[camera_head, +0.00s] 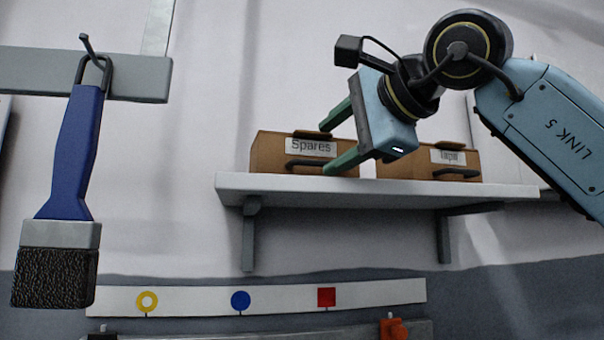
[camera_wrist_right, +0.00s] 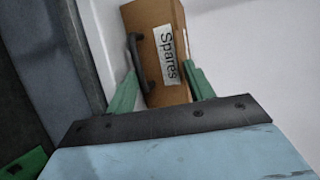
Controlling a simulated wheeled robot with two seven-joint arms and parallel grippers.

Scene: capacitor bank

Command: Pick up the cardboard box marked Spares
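The brown cardboard box marked Spares (camera_head: 272,155) stands on the left part of a white wall shelf, with a white label and a dark handle on its front. In the right wrist view the box (camera_wrist_right: 150,18) lies ahead of the fingers, with its label and handle showing. My right gripper (camera_head: 326,148) is open, its two green fingers spread one above the other near the box's right end. In the wrist view the fingertips (camera_wrist_right: 159,67) appear on either side of the near part of the box; I cannot tell whether they touch it. My left gripper is not in view.
A second cardboard box (camera_head: 405,168), its label partly readable, stands close on the right of the shelf (camera_head: 380,190). A blue-handled brush (camera_head: 70,150) hangs at the left. A white strip (camera_head: 195,301) with coloured markers and hooks runs below the shelf.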

